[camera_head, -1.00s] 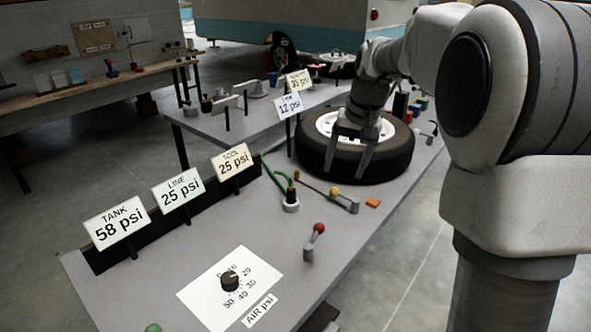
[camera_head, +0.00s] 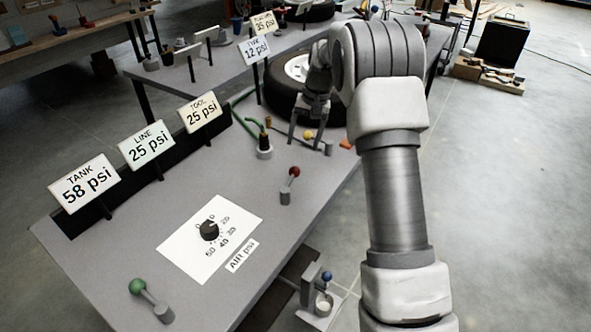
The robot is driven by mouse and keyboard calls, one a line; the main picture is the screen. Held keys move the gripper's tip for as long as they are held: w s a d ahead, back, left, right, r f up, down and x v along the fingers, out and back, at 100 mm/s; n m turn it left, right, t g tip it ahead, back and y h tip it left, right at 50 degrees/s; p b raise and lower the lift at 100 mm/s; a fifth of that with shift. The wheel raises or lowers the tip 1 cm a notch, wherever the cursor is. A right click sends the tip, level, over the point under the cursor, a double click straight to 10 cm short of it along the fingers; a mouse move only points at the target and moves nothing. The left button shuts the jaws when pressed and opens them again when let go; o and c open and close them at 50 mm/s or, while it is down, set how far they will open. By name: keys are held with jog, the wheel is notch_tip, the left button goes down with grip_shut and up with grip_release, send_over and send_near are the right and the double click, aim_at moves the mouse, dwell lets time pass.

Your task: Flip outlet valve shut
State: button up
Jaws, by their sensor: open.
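Several lever valves stand on the grey bench (camera_head: 165,200), and none carries a readable outlet label. A red-knobbed lever (camera_head: 290,185) tilts up from its grey base, right of the dial. A green-knobbed lever (camera_head: 150,298) is at the near left corner. A yellow-knobbed lever (camera_head: 308,135) is farther back, partly hidden by my gripper. My gripper (camera_head: 305,145) is open, fingers pointing down, near the yellow knob and in front of the tyre. Contact with the lever cannot be told. Signs read TANK 58 psi (camera_head: 84,183), LINE 25 psi (camera_head: 146,145) and TOOL 25 psi (camera_head: 200,112).
A black dial (camera_head: 209,230) sits on a white plate marked AIR psi. A blue-knobbed device (camera_head: 325,280) is below the bench's right edge.

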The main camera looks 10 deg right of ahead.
aim_at(296, 168)
jog(key=f, duration=0.3)
jog(key=a+f, duration=0.1)
jog(key=f, duration=0.3)
jog(key=a+f+b, duration=0.1)
jog(key=f, duration=0.3)
jog(key=shift+w, duration=0.35)
grip_shut()
dwell(0.7)
